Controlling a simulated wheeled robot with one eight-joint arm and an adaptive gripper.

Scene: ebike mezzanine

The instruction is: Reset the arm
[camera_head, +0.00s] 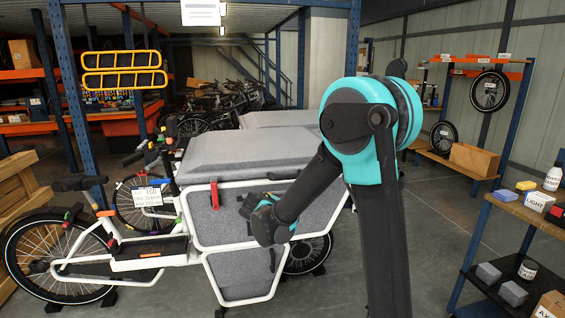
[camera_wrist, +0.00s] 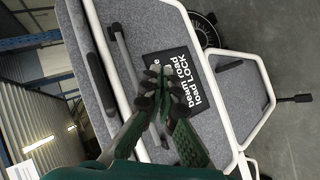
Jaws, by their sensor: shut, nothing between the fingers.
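My arm rises in front of me in the head view, bent at a teal joint, with its forearm reaching down to the left. My gripper (camera_head: 262,206) is at its end, in front of the grey side of a cargo bike (camera_head: 212,218). In the wrist view my gripper (camera_wrist: 160,78) has its fingertips together with nothing held. Behind the fingertips a black label (camera_wrist: 186,75) with white text is on the bike's grey panel (camera_wrist: 135,35). I cannot tell whether the fingertips touch the panel.
A wooden-topped table (camera_head: 525,206) with boxes and bottles stands at the right. A shelf with wheels and a cardboard box (camera_head: 474,158) is at the back right. A wooden crate (camera_head: 14,185) is at the far left. Grey floor (camera_head: 440,240) is free between my arm and the table.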

